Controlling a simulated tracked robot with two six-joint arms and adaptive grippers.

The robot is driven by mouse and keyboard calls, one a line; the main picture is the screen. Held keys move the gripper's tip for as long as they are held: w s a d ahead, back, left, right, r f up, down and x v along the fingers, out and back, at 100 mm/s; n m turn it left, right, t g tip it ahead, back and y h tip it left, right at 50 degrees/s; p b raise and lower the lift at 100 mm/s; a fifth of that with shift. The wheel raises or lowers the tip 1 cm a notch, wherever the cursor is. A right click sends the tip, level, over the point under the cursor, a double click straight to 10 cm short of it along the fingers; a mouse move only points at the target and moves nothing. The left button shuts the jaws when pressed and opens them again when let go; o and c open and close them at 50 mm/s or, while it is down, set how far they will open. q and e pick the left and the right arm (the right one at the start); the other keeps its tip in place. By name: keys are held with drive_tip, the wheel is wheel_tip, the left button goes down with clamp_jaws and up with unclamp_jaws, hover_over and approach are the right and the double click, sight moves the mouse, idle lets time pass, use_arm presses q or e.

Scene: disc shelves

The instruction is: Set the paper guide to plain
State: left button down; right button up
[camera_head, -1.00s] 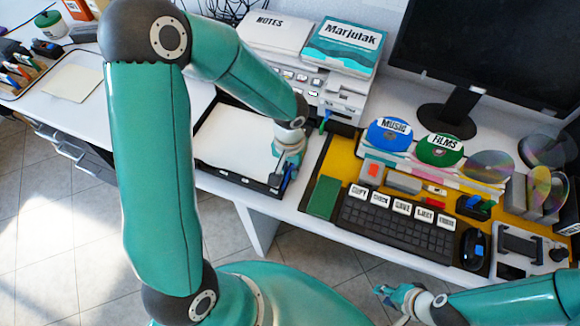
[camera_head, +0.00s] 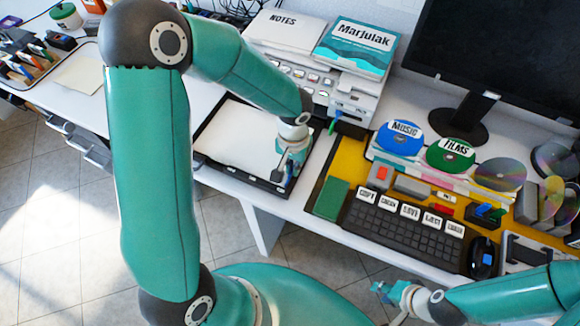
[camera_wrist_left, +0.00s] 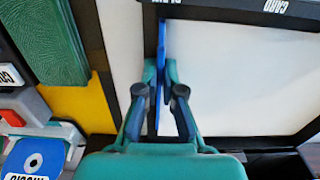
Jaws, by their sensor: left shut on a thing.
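The paper guide (camera_wrist_left: 163,75) is a thin blue upright piece in the paper tray (camera_wrist_left: 230,143), near the tray's side edge next to the yellow mat. My left gripper (camera_wrist_left: 162,80) is shut on the guide, one finger on each side. In the head view the left gripper (camera_head: 288,168) is at the front right of the tray (camera_head: 232,176), over white paper (camera_head: 235,135). A white "CARD" label (camera_wrist_left: 275,6) is on the tray's dark rim. Another label nearer the guide is cut off by the frame edge. My right gripper (camera_head: 384,290) hangs empty in front of the desk.
A printer (camera_head: 350,98) with the Marjulak box (camera_head: 355,47) stands behind the tray. Right of the tray are a green block (camera_head: 331,198), a keyboard (camera_head: 400,227) and disc stands on a yellow mat (camera_head: 349,160). The floor before the desk is clear.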

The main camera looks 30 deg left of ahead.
use_arm(q)
drive_tip(key=c, duration=1.3)
unclamp_jaws()
wheel_tip(320, 180, up, 12)
drive_tip(key=shift+f, duration=0.1)
